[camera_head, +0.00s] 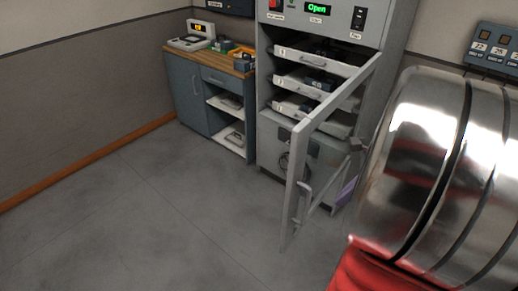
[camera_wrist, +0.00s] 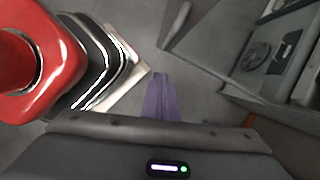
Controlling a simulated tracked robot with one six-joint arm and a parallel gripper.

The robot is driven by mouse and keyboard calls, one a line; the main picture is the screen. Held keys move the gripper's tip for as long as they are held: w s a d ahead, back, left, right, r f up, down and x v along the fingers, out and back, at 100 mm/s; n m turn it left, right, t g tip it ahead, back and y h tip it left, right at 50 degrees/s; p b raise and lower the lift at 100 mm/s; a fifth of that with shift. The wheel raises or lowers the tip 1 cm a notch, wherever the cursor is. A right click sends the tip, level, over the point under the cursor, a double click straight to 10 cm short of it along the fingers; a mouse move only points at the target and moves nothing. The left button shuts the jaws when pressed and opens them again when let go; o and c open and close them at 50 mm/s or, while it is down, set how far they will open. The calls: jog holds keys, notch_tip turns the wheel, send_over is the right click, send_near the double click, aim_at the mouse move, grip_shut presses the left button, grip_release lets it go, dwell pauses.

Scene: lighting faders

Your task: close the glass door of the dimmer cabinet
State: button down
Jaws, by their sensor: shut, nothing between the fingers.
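The dimmer cabinet (camera_head: 268,130) is a tall grey unit with its front open. Its grey-framed glass door (camera_head: 294,185) stands swung out toward me, hinged on the right. A bar handle (camera_head: 306,203) sits low near the door's free edge. My gripper (camera_head: 347,192), with purple fingers, points down at the right of the door, close to its lower part. I cannot tell whether it touches the door. In the wrist view the purple fingers (camera_wrist: 160,98) are together and empty. Part of the cabinet (camera_wrist: 275,60) shows at the upper right there.
Several white drawers (camera_head: 312,82) stick out inside the cabinet, under a green "Open" display (camera_head: 319,9). A blue-grey workbench (camera_head: 187,95) with small devices stands left of it. A switch panel (camera_head: 495,48) hangs on the right wall. The grey floor (camera_head: 130,210) at left is clear.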

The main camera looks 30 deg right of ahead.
jog(key=shift+s+d+f+m, duration=0.3)
jog(key=shift+s+d+m, duration=0.2)
jog(key=shift+d+m, duration=0.2)
jog(key=shift+f, duration=0.1)
jog(key=w+a+f, duration=0.4)
jog(key=w+f, duration=0.2)
jog(key=f, duration=0.3)
jog(key=shift+w+a, duration=0.2)
jog(key=shift+w, duration=0.05)
dwell(0.3)
